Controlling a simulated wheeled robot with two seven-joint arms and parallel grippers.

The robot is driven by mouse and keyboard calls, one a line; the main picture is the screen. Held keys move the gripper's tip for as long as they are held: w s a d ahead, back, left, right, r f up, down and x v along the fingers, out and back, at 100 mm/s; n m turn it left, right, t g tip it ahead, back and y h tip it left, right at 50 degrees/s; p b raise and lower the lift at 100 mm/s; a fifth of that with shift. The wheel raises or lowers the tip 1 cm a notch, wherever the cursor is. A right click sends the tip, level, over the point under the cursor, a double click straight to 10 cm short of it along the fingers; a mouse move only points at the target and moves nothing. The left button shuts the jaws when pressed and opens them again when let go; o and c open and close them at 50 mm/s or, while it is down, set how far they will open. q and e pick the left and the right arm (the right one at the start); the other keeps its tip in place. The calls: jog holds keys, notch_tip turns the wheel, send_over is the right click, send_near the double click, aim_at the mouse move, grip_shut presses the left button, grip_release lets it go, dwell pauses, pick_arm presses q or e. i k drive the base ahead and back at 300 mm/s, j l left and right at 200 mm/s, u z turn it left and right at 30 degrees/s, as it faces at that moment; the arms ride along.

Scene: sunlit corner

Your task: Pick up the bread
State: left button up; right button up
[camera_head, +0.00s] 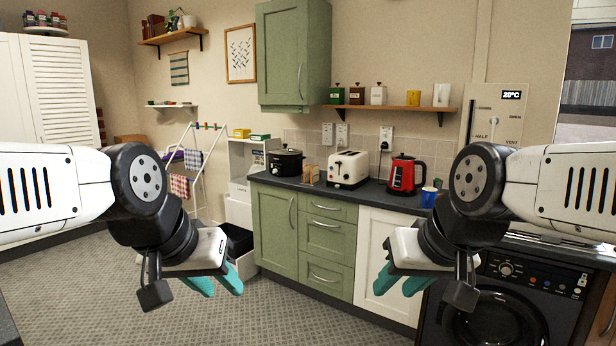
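Small brown slices that look like bread (309,174) stand on the dark worktop, left of the white toaster (348,169). They are small in the picture, so I cannot be sure of them, and I cannot tell whether the toaster's slots hold anything. My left gripper (222,286) hangs in front of the floor at lower left, its teal fingers apart and nothing seen between them. My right gripper (399,284) hangs in front of the white cupboard door, its teal fingers also apart and empty. Both are well short of the worktop.
On the worktop (268,178) stand a black slow cooker (286,162), a red kettle (406,175) and a blue cup (428,197). A washing machine (497,315) is at lower right. A drying rack (195,165) stands left. The floor (110,290) in front is clear.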

aim_at(306, 169)
jog(key=i, duration=0.55)
jog(key=i+z, duration=0.15)
jog(key=i, duration=0.45)
jog(key=i+j, duration=0.1)
jog(key=i, duration=0.45)
jog(key=i+z, duration=0.1)
jog(key=i, duration=0.5)
jog(key=i+j, duration=0.2)
jog(key=i, duration=0.35)
jog(key=i+j+z, duration=0.15)
jog(key=i, duration=0.45)
jog(key=i+j, duration=0.15)
jog(key=i, duration=0.4)
jog(key=l+z, duration=0.05)
